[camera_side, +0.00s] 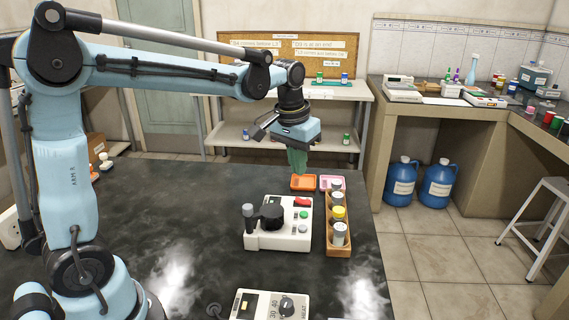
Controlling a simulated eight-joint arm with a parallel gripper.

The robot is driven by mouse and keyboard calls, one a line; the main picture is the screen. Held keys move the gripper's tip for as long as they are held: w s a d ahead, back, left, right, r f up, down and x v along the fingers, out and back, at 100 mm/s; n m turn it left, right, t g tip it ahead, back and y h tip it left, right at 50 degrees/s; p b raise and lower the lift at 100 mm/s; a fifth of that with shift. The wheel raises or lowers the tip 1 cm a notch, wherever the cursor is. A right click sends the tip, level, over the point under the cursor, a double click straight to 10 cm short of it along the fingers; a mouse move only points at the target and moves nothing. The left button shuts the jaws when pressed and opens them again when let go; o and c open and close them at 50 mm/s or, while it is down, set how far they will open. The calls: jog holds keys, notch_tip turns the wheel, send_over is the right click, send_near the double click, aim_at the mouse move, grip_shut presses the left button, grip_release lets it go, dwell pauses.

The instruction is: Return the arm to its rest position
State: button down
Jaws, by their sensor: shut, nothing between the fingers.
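My gripper (297,163) hangs from my blue arm above the far part of the black bench. It points down, with green fingers shut and nothing between them. It is above and just behind the white device (279,238) with a black round part and red and green buttons. The orange tray (304,183) lies below and slightly right of the fingertips. Whether the fingers clear the tray by much I cannot tell.
A wooden rack (338,250) with several capped vials stands right of the device. A pink tray (331,182) lies behind the rack. A white control box (270,305) is at the front edge. The bench's left middle (170,215) is clear.

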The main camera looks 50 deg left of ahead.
jog(key=s+d+f+m+t, duration=0.1)
jog(key=s+d+t, duration=0.1)
jog(key=s, duration=0.4)
jog(key=s+d+f+m+t, duration=0.1)
jog(key=s+t, duration=0.2)
jog(key=s, duration=0.4)
jog(key=shift+d, duration=0.4)
jog(key=shift+s, duration=0.1)
